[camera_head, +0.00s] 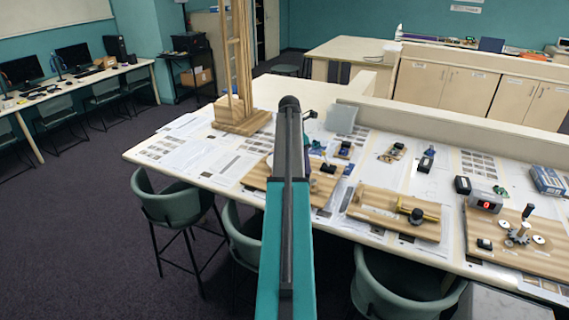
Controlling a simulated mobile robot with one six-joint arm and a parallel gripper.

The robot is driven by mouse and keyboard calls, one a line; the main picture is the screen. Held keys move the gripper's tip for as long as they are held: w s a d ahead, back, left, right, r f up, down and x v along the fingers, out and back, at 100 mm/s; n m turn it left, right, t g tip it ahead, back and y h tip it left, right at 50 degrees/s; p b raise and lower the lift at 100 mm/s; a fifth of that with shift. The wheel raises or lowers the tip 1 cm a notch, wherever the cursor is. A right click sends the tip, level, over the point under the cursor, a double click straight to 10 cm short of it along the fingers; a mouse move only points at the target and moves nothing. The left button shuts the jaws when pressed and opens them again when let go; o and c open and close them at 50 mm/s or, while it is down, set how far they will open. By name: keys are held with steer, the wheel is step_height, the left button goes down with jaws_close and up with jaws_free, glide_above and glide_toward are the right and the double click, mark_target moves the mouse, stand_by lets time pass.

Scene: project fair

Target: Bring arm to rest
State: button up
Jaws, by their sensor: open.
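My arm rises from the bottom middle of the camera_head view, a teal link with a dark grey link above it, and reaches over the near edge of the long white table (205,180). The dark link ends in a rounded joint above the table. I cannot make out my gripper; the arm hides what lies directly behind it. A wooden board (258,178) with small parts lies partly behind the arm.
A tall wooden tower (240,118) stands left of the arm. Right of it are a wooden board with a brass-coloured cylinder (385,208) and a gear board (515,250). Green chairs (178,203) line the near edge. Dark carpet (75,220) is open at left.

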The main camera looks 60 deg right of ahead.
stand_by(0.3)
steer(key=w+a+f+m+t, duration=0.1)
steer(key=w+a+f, duration=0.6)
steer(key=a, duration=0.5)
steer(key=w+a+f+m, duration=0.2)
steer(key=w+a+f, duration=0.2)
steer(key=w+a, duration=0.6)
steer(key=w+a+f+m+t, duration=0.1)
steer(key=w+a+f, duration=0.5)
steer(key=a, duration=0.8)
steer(key=s+a+f+m+y, duration=0.15)
steer(key=a+f, duration=0.25)
steer(key=a, duration=0.9)
steer(key=s+a+f+m, duration=0.2)
steer(key=a+f, duration=0.1)
steer(key=a, duration=0.9)
steer(key=s+a+f+m+y, duration=0.15)
steer(key=a+f, duration=0.25)
steer(key=a, duration=0.9)
steer(key=s+f+g+h+b, duration=0.1)
steer(key=s+f+g+b, duration=0.5)
steer(key=s+f+b, duration=0.7)
steer(key=s+r+x, duration=0.1)
steer(key=s+x, duration=0.1)
steer(key=x, duration=2)
steer(key=shift+d, duration=0.2)
steer(key=shift+r+m, duration=0.1)
steer(key=shift+m, duration=0.2)
